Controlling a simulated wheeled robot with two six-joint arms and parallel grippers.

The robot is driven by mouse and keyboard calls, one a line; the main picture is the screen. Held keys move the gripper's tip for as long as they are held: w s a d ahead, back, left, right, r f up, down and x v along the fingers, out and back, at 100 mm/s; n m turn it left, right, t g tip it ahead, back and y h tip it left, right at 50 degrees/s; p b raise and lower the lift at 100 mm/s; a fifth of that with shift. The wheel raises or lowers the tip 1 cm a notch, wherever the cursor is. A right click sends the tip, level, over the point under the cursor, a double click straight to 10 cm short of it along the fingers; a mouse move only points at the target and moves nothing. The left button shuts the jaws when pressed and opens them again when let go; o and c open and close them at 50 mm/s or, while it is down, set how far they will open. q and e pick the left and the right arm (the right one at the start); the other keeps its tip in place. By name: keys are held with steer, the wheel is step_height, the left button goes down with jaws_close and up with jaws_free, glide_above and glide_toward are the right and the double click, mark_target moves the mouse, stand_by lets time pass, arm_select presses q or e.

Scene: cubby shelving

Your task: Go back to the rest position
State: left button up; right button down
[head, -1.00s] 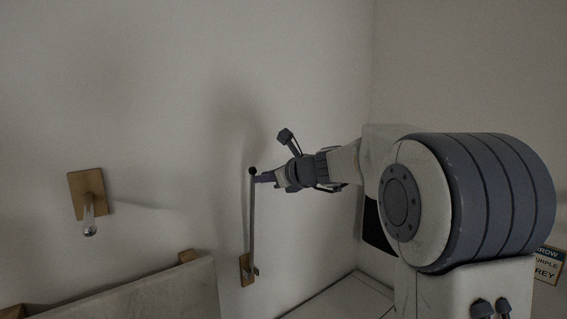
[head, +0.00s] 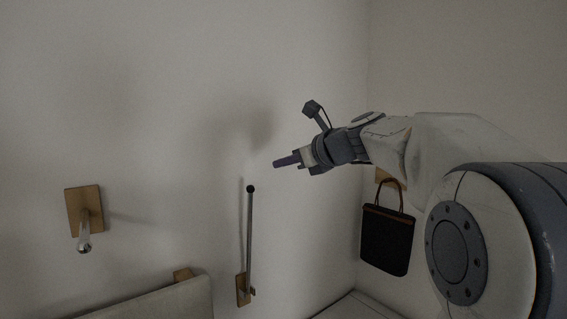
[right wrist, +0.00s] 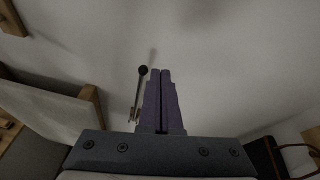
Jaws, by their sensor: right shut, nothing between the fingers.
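My right gripper (head: 287,161) is shut and empty in the head view, in front of the back wall. Its purple fingers (right wrist: 162,98) are pressed together in the right wrist view. The gripper is apart from a thin grey rod with a black ball end (head: 250,215), to the right of and above its tip. The rod stands nearly upright on a wooden wall plate (head: 242,289). It also shows in the right wrist view, just left of the fingers, its black ball (right wrist: 143,70) on top. My left gripper is not in view.
A wooden wall plate with a clear-ended peg (head: 84,245) is at the left. A pale panel (head: 165,302) with a wooden post stands at the bottom. A dark bag (head: 387,240) hangs on the right wall. The wall area above the rod is clear.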

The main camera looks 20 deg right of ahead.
steer(key=shift+w+a, duration=0.1)
steer(key=shift+a, duration=0.05)
steer(key=shift+f, duration=0.1)
steer(key=s+a+f+n+g+b, duration=0.2)
steer(key=s+a+f+n+g, duration=0.1)
steer(key=s+a+f+n, duration=0.4)
steer(key=s+a+f+n+g+y+b, duration=0.1)
steer(key=s+a+f+n+g+b, duration=0.2)
steer(key=a+f, duration=0.5)
steer(key=s+a+f+n+g+b, duration=0.15)
steer(key=s+a+f+n, duration=0.25)
steer(key=f+n, duration=0.45)
steer(key=s+f+n+g+h+b, duration=0.4)
steer(key=s+f+n+g, duration=0.2)
steer(key=s+f+n, duration=1.3)
steer(key=s+f, duration=0.3)
steer(key=shift+d+h+b, duration=0.25)
steer(key=shift+h+b, duration=0.05)
steer(key=shift+s, duration=0.1)
